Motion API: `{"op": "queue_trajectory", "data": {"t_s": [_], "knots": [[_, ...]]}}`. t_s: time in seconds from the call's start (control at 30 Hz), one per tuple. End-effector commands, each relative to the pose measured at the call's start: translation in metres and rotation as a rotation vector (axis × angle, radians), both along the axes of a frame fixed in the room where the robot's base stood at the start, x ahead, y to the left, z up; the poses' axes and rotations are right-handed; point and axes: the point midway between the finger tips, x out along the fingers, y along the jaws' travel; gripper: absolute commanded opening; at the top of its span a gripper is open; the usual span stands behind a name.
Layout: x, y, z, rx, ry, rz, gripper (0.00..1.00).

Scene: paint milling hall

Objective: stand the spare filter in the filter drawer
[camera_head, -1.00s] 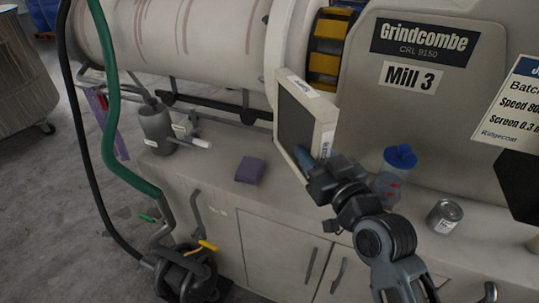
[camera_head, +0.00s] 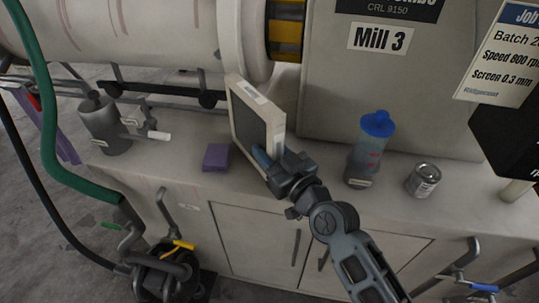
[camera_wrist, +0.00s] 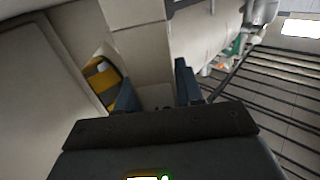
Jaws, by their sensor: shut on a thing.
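The spare filter (camera_head: 255,118), a square panel with a pale frame and dark mesh, is held upright and tilted at the counter in the head view. My gripper (camera_head: 272,165) is shut on its lower right edge. In the wrist view my two dark fingers (camera_wrist: 157,92) have a pale surface between them, probably the filter's frame. Whether the filter touches the counter top is hard to tell. I cannot make out an open filter drawer in either view.
A purple block (camera_head: 216,157) lies left of the filter. A grey mug with tools (camera_head: 104,125) stands farther left. A blue-lidded bottle (camera_head: 370,150) and a can (camera_head: 423,180) stand right. Cabinet doors (camera_head: 255,240) are below. Hoses hang at the left.

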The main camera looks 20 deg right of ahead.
Motion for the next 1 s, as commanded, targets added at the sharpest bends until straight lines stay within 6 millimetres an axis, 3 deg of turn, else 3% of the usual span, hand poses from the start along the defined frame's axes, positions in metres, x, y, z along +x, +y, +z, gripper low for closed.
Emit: {"op": "queue_trajectory", "data": {"t_s": [0.4,0.43,0.7,1.0], "knots": [[0.0001,-0.0001,-0.0056,0.000,-0.002,-0.001,0.00],[0.0000,0.0000,-0.0052,0.000,-0.001,0.000,0.38],[0.0000,0.0000,-0.0046,0.000,-0.001,0.000,0.62],[0.0000,0.0000,-0.0011,0.001,-0.001,0.000,0.62]]}}
